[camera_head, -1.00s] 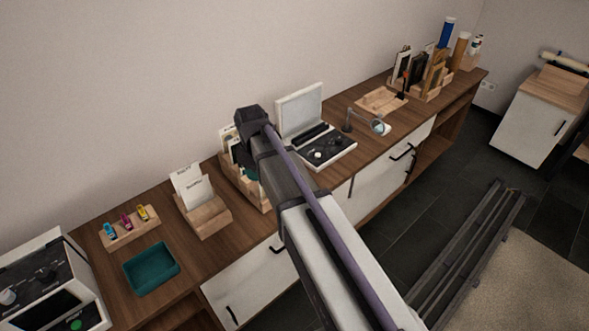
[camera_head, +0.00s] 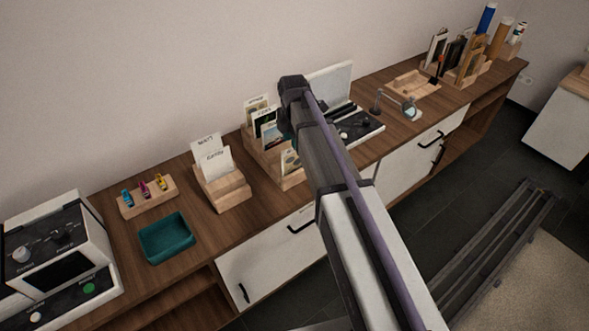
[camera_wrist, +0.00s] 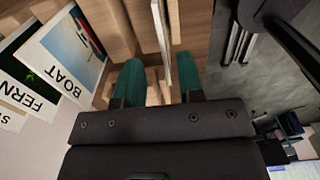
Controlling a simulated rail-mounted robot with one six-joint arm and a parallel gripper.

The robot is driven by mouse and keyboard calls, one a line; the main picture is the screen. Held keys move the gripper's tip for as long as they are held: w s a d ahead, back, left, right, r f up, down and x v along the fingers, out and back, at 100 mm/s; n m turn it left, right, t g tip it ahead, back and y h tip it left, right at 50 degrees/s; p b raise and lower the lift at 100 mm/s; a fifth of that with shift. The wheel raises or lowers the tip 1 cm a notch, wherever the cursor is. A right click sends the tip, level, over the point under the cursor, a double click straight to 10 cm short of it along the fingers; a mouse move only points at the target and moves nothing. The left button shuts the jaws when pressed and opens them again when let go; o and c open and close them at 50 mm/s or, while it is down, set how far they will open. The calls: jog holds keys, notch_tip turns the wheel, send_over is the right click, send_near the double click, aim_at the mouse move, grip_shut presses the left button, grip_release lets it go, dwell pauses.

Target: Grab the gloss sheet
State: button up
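Two white paper sheets stand in a stepped wooden holder left of my arm in the head view. The rear sheet (camera_head: 206,142) and front sheet (camera_head: 214,159) carry small dark labels too blurred to read surely, so I cannot tell which is gloss. My gripper (camera_wrist: 160,72) has two teal fingers, spread apart. A thin card (camera_wrist: 162,40), seen edge-on, stands between them in the wrist view with gaps on both sides. In the head view my arm hides most of the gripper, which is over the picture-card rack, right of the sheet holder (camera_head: 232,200).
The picture-card rack (camera_head: 258,152) holds several cards, including FERN (camera_wrist: 28,88) and BOAT (camera_wrist: 68,50). A teal tray (camera_head: 167,238), ink bottle stand (camera_head: 147,196) and control machine (camera_head: 60,255) stand left. An open-lidded device (camera_head: 360,128) and magnifier lamp (camera_head: 408,108) stand right.

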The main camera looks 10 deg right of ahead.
jog(key=b, duration=0.5)
send_over(294, 163)
jog(key=f, duration=0.5)
jog(key=shift+w+d+f, duration=0.1)
jog(key=shift+w+f, duration=0.05)
jog(key=shift+w, duration=0.05)
jog(key=shift+r, duration=0.2)
jog(key=shift+c, duration=0.2)
grip_shut()
